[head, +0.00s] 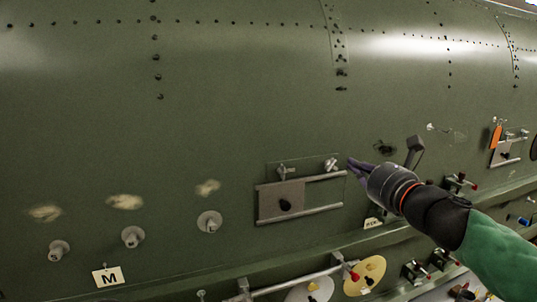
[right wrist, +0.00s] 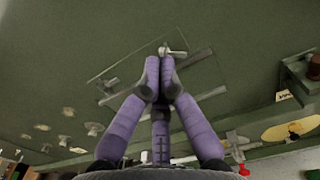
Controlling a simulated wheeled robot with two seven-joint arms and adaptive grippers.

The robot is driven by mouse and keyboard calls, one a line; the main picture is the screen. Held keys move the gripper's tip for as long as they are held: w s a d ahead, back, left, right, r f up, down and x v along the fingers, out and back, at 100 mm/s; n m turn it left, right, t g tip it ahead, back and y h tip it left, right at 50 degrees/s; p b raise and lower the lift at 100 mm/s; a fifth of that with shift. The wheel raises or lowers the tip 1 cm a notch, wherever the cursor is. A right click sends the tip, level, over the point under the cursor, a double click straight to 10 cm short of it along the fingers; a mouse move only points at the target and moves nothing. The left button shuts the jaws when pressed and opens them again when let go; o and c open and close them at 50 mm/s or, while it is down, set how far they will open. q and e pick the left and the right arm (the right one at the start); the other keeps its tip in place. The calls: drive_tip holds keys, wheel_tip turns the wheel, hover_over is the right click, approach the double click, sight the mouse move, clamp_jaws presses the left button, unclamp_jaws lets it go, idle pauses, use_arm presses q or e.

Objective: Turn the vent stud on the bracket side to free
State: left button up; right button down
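The bracket-side panel is a grey plate (head: 287,200) with a dark round knob, held between two rails on the green fuselage skin. Two small metal studs with crossbars sit above it, a left stud (head: 283,171) and a right stud (head: 331,164). My right gripper (head: 350,167) points left at the right stud, its fingertips just right of it with a small gap. In the right wrist view the purple fingers (right wrist: 160,68) converge closely just below a stud (right wrist: 172,51). Whether they are fully closed or touch it is unclear. My left gripper is not in view.
A second panel (head: 507,152) with an orange tag (head: 496,136) is at the far right. Round fittings (head: 209,222) and an "M" tag (head: 108,277) are at lower left. A rail (head: 295,285) and yellow disc (head: 365,275) lie below. The skin above is clear.

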sight(334, 167)
drive_tip(key=x, duration=0.4)
drive_tip(key=shift+w+a, duration=0.1)
drive_tip(key=shift+w, duration=0.25)
drive_tip(key=shift+w+a, duration=0.15)
drive_tip(key=shift+w, duration=0.15)
drive_tip(key=shift+r, duration=0.1)
drive_tip(key=shift+w+a, duration=0.15)
drive_tip(key=shift+w, duration=0.35)
drive_tip(key=shift+s, duration=0.25)
drive_tip(key=shift+f, duration=0.25)
drive_tip(key=shift+s+a+r, duration=0.1)
drive_tip(key=shift+a+r, duration=0.05)
drive_tip(key=shift+a, duration=0.25)
